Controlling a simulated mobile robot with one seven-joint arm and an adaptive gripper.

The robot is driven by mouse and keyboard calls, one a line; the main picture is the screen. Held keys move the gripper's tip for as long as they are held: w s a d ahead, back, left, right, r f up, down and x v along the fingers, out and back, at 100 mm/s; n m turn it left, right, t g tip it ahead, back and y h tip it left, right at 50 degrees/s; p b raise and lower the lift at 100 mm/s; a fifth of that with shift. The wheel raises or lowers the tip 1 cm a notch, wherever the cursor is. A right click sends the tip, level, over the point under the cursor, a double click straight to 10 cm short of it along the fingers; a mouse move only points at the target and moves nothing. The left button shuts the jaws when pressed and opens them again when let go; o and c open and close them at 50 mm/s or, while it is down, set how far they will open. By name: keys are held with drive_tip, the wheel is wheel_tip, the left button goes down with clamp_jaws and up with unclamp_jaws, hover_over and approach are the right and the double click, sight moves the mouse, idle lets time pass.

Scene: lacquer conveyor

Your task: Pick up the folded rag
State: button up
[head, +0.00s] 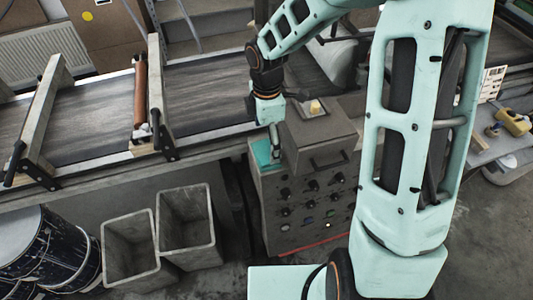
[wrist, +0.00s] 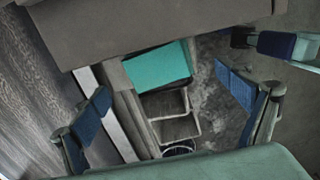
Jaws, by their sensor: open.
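The folded rag is a flat teal rectangle (head: 262,153) on the left end of the control cabinet's top, beside the grey box. In the wrist view the rag (wrist: 158,68) lies between and beyond the fingers, close to the box's edge. My gripper (head: 274,138) points down above the rag in the head view and partly covers it. In the wrist view my gripper (wrist: 168,93) is open, its blue-padded fingers wide apart with nothing between them. I cannot tell the exact height gap to the rag.
A conveyor (head: 90,115) runs behind. Two open bins (head: 186,225) and drums (head: 45,250) stand at front left.

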sight(265, 152)
drive_tip(key=shift+a+f, duration=0.15)
drive_tip(key=shift+f, duration=1.3)
drive_tip(key=shift+a+f, duration=0.1)
drive_tip(key=shift+f, duration=1.3)
drive_tip(key=c, duration=1.2)
wheel_tip(265, 152, up, 10)
drive_tip(key=shift+r, duration=0.1)
drive_tip(key=shift+c, duration=0.2)
drive_tip(key=o, duration=0.5)
drive_tip(key=c, duration=0.4)
